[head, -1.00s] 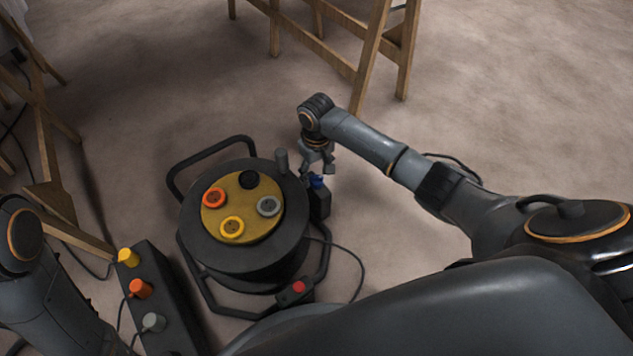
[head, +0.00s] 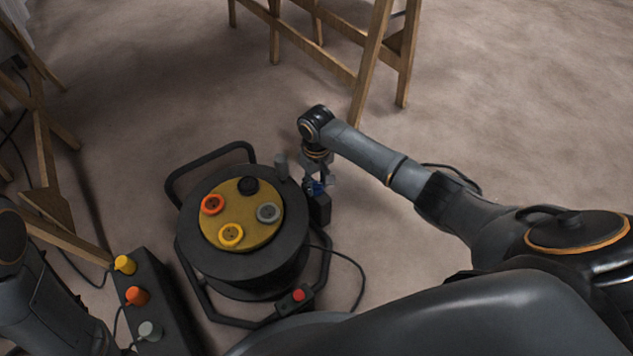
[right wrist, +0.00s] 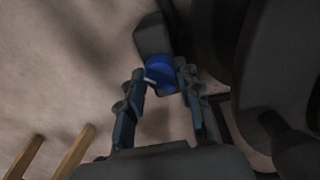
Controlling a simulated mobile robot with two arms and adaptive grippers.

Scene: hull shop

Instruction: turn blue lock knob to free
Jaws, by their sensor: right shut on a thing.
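The blue lock knob (head: 316,188) sits on top of a small dark box (head: 321,207) at the right side of the cable reel (head: 205,262). My right gripper (head: 317,183) points down at the knob, shut on it. In the right wrist view the blue knob (right wrist: 161,74) lies between the two fingertips (right wrist: 160,77), and a short pale mark shows on it. The gripper partly hides the knob in the head view. My left arm shows at the lower left, but its gripper is out of view.
The reel's yellow face (head: 242,213) carries several round sockets. A grey crank handle (head: 281,167) stands close left of my right gripper. A red button (head: 298,295) is at the reel's front. A dark strip (head: 160,300) with coloured plugs stands at left.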

